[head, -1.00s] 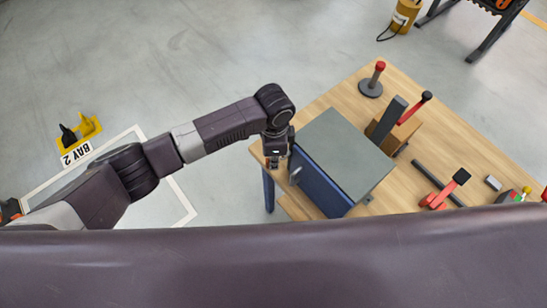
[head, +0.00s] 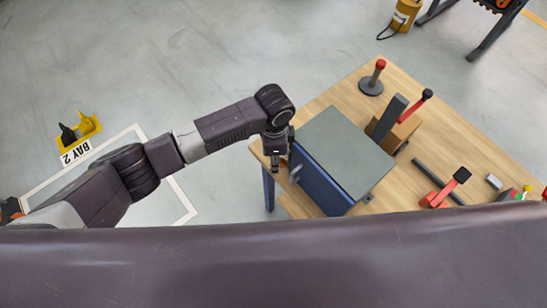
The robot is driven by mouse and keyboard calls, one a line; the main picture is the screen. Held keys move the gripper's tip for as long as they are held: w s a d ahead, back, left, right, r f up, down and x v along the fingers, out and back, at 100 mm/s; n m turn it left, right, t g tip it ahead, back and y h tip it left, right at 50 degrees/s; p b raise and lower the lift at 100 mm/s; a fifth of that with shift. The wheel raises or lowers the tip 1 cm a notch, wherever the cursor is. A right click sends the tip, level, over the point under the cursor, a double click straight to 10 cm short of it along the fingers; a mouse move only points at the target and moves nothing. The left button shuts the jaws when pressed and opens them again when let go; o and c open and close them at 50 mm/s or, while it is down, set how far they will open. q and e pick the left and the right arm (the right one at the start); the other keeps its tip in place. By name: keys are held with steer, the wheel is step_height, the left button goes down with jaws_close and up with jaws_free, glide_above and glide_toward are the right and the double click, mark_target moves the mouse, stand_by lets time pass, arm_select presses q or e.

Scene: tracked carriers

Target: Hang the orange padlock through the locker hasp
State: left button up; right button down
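The locker (head: 345,150) stands on the wooden bench, with a grey top and a blue front facing lower left. A small grey metal fitting, apparently the hasp (head: 296,174), sticks out from the upper part of the blue front. My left gripper (head: 276,163) points down just left of the locker front, close to the hasp and apart from it as far as I can see. Its fingers are small and dark, so I cannot tell whether they are open or shut. I cannot make out the orange padlock. My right gripper is out of view.
The bench (head: 455,150) carries a red-topped post (head: 376,75), a wooden block with a red-tipped lever (head: 402,130), a dark bar (head: 437,181) and a red clamp (head: 447,190) to the right. Open floor lies left of the bench.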

arm_select(q)
steer(key=shift+r, duration=0.1)
step_height(320, 180, up, 12)
stand_by(0.4)
steer(key=shift+s, duration=0.1)
stand_by(0.6)
